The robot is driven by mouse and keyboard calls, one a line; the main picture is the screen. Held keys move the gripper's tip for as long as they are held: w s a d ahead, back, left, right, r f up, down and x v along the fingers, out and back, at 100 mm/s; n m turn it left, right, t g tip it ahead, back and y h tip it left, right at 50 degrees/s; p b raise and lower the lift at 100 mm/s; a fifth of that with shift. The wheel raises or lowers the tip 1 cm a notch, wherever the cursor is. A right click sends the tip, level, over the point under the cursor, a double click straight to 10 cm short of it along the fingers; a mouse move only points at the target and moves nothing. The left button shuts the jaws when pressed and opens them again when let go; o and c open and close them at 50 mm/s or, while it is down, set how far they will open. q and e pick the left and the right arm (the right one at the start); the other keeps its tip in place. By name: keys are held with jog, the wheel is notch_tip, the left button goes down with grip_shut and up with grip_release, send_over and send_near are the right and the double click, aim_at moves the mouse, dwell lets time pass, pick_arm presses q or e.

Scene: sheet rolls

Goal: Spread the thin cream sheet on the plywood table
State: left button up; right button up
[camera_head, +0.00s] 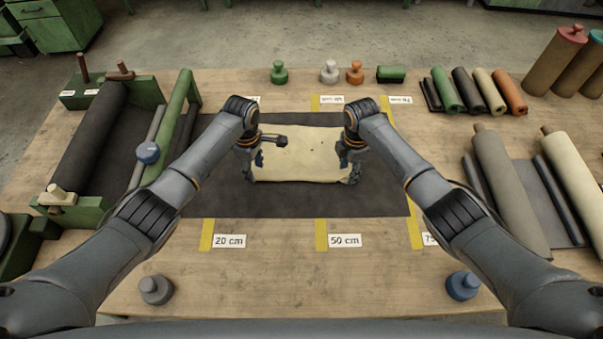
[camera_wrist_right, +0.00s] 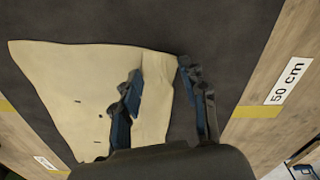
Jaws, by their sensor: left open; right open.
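The thin cream sheet (camera_head: 305,165) lies flat-looking on a dark mat (camera_head: 290,200) in the middle of the plywood table (camera_head: 270,270); its edges are slightly wavy. A few small dark marks show on it. My left gripper (camera_head: 253,162) is open at the sheet's left edge. My right gripper (camera_head: 350,165) is open at its right edge. In the right wrist view the sheet (camera_wrist_right: 75,95) reaches between the fingers of the right gripper (camera_wrist_right: 160,75). One finger is over the sheet, the other over the mat beyond its edge. Contact cannot be told.
A green-framed roller stand (camera_head: 95,140) stands at the left. Green, black, cream and orange rolls (camera_head: 480,92) and larger rolls (camera_head: 510,195) lie at the right. Small knobbed weights (camera_head: 279,72) stand at the back; a grey one (camera_head: 156,290) and a blue one (camera_head: 463,286) stand in front.

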pick_arm(q)
jog(key=shift+f+b, duration=0.6)
jog(key=shift+f, duration=0.1)
pick_arm(e)
jog(key=shift+f, duration=0.65)
pick_arm(q)
jog(key=shift+r, duration=0.1)
jog(key=shift+f, duration=0.35)
jog(key=shift+c, duration=0.4)
pick_arm(e)
jog(key=shift+c, duration=0.3)
pick_arm(q)
jog(key=shift+s, duration=0.1)
grip_shut()
pick_arm(e)
jog(key=shift+s+f, duration=0.1)
jog(key=shift+s, duration=0.05)
grip_shut()
pick_arm(q)
jog(key=shift+a+f, duration=0.1)
pick_arm(e)
jog(key=shift+s+d+f, duration=0.1)
jog(key=shift+s, duration=0.05)
